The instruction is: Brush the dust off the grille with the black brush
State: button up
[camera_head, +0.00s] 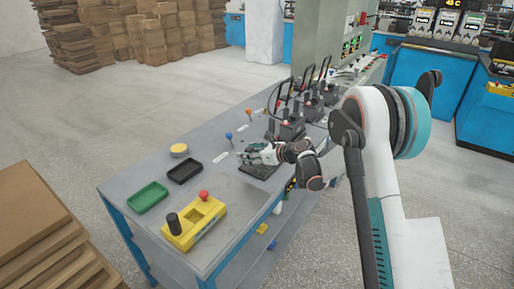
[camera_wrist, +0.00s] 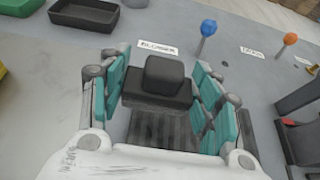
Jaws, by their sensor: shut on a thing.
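My gripper (camera_wrist: 163,82) is shut on the black brush (camera_wrist: 164,70), which stands between the teal fingers in the wrist view. The brush's wider lower part lies at the far end of the dark slatted grille (camera_wrist: 162,132); I cannot tell whether its bristles touch the slats. In the head view my gripper (camera_head: 261,153) is low over the grille (camera_head: 258,171) on the grey bench, and the brush is mostly hidden by the fingers. I cannot make out any dust on the slats that show.
A BLOWER label (camera_wrist: 158,48) lies just beyond the brush. Blue (camera_head: 229,135) and orange (camera_head: 249,112) knobs stand behind. Black handled units (camera_head: 290,130) stand to the right. A black tray (camera_head: 185,171), green tray (camera_head: 147,197) and yellow box (camera_head: 194,226) are to the left.

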aim_at(250, 148)
jog(key=shift+r+p, duration=0.75)
jog(key=shift+r, duration=1.1)
